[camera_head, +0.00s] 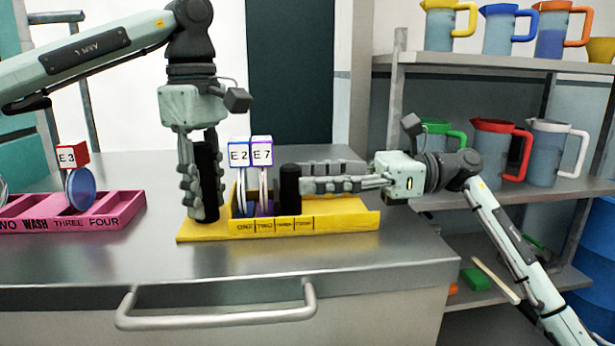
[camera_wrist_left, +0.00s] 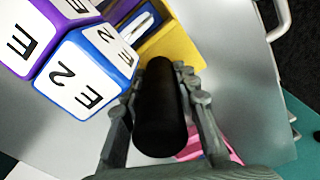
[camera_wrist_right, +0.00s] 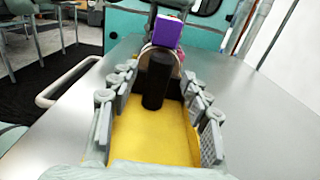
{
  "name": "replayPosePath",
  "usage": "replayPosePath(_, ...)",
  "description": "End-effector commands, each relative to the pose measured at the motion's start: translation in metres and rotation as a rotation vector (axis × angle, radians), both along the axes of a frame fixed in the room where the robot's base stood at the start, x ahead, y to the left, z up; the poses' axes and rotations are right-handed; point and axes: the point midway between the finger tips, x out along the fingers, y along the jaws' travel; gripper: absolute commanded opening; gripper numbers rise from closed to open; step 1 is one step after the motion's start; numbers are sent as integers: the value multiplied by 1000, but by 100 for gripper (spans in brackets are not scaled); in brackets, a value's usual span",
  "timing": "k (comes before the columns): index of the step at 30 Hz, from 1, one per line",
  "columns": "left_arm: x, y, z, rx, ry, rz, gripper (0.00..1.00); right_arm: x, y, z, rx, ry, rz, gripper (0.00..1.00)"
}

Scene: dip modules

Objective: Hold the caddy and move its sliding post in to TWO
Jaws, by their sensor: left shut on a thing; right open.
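The yellow caddy (camera_head: 345,223) lies on the steel counter, its front marked ONE to FOUR. The left gripper (camera_head: 203,185) points down at the caddy's left end, shut on a black upright handle (camera_wrist_left: 160,110). The black sliding post (camera_head: 290,188) stands upright behind roughly the THREE label. The blue-topped E2 module (camera_head: 239,152) and purple-topped E7 module (camera_head: 262,151) stand near ONE and TWO, left of the post.
A pink caddy (camera_head: 125,212) with a red-topped E3 module (camera_head: 73,156) lies to the left. A shelf (camera_head: 480,62) with several coloured jugs stands to the right. The caddy's right end is bare, and the counter in front is clear.

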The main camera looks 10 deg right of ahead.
Motion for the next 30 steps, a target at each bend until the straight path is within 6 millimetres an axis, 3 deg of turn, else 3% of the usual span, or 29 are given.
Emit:
replayPosePath(9, 0, 0, 0, 0, 0, 1, 0, 1, -68, 0, 0, 3, -4, 48)
replayPosePath(15, 0, 0, 0, 0, 0, 1, 0, 0, -97, 0, 1, 2, -2, 48)
replayPosePath(30, 0, 0, 0, 0, 0, 1, 0, 0, -106, 1, 1, 0, 0, 48)
